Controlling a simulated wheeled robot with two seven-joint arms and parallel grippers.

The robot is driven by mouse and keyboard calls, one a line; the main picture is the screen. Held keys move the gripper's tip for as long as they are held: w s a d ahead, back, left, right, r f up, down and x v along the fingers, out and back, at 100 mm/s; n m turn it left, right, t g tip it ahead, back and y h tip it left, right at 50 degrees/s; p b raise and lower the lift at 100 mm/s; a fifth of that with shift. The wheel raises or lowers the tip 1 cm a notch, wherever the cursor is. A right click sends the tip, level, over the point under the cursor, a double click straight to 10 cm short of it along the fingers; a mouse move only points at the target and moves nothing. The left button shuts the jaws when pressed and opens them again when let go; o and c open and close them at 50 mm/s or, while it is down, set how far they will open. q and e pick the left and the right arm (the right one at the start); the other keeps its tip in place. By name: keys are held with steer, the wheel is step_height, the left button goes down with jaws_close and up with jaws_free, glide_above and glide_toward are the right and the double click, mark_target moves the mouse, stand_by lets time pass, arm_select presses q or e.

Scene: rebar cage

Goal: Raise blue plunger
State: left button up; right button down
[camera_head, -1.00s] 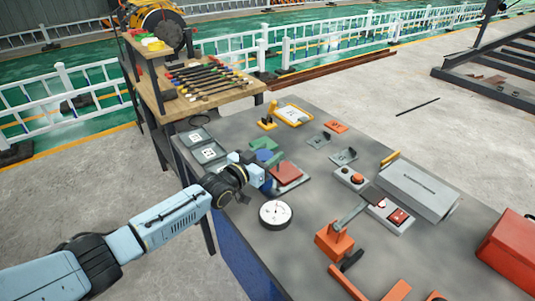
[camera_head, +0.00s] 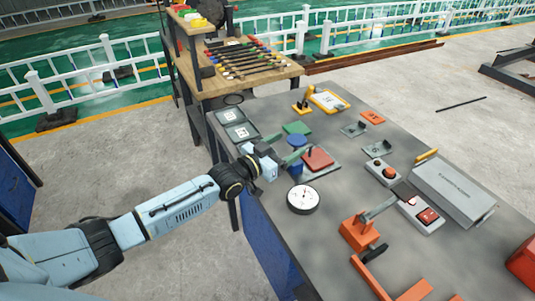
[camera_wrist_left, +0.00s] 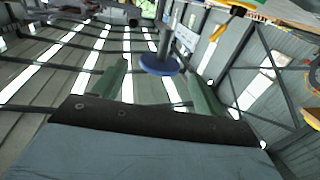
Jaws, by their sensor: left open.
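The blue plunger (camera_head: 297,140) stands near the left edge of the grey table, its round blue top showing in the head view. In the left wrist view, a blue disc (camera_wrist_left: 160,66) with a grey rod shows between the fingertips. My left gripper (camera_head: 294,145) reaches in from the left at the plunger, its two greenish fingers apart on either side of the blue top. The fingers also show spread in the left wrist view (camera_wrist_left: 158,72). I cannot tell whether they touch the plunger. My right gripper is not in view.
A red block on a grey plate (camera_head: 318,158) stands close right of the plunger, with a white dial (camera_head: 303,199) in front. A green piece (camera_head: 297,128) lies behind. An orange lever base (camera_head: 360,233) stands nearer.

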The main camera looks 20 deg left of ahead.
arm_select(q)
steer(key=v, duration=0.7)
stand_by(0.3)
steer(key=s+d+f+g, duration=0.1)
steer(key=s+d+f, duration=0.1)
steer(key=s+d+f+g+y, duration=0.1)
steer(key=s+d+f+g, duration=0.1)
steer(key=s, duration=0.1)
steer(key=shift+s+d+f, duration=0.1)
steer(key=shift+d+f, duration=0.1)
steer(key=shift+d, duration=0.15)
steer(key=s+a+f+n+g+y, duration=0.1)
steer(key=s+f+g+y, duration=0.15)
steer(key=s, duration=0.65)
steer(key=s+a+f+n+g+y, duration=0.15)
steer(key=s+g, duration=0.25)
steer(key=s, duration=0.4)
steer(key=s+a+f+n+g+y, duration=0.15)
steer(key=s+g, duration=0.25)
steer(key=s, duration=0.5)
step_height(320, 180, down, 25)
steer(key=s+m+b, duration=0.1)
steer(key=s+a+f+g+y+b, duration=0.1)
steer(key=s+a+f+g, duration=0.1)
steer(key=s+f, duration=1.4)
steer(key=shift+s, duration=0.4)
